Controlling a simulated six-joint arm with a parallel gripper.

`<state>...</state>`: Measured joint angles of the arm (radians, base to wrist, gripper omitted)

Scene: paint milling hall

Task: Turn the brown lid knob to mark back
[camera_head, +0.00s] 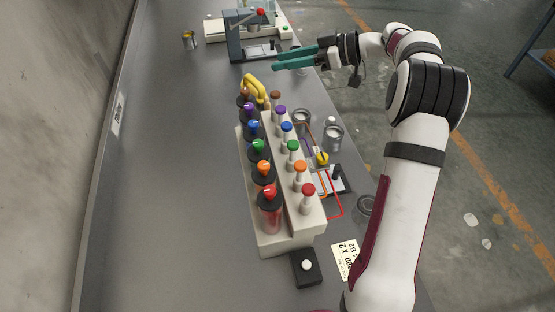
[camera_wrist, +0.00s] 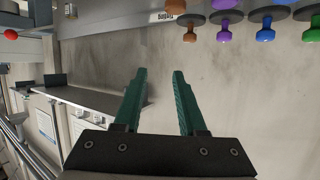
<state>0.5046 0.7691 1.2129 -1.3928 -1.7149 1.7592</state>
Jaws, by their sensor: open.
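The brown lid knob (camera_head: 243,91) tops the farthest dark-lidded jar of the left row, partly hidden beside the yellow handle in the head view. A brown knob (camera_wrist: 190,35) with a dark disc behind it hangs at the top of the wrist view. My gripper (camera_head: 274,60) is beyond the far end of the rack, its green fingers pointing left. In the wrist view my gripper (camera_wrist: 158,72) is open, with nothing between its fingers. It is apart from the knob. I cannot make out the marks around the lid.
The white rack (camera_head: 288,240) holds two rows of coloured knobs. A yellow handle (camera_head: 255,88) rises at its far end. Metal cans (camera_head: 333,137) stand to the right. A grey machine (camera_head: 235,40) stands beyond my gripper. The bench left of the rack is clear.

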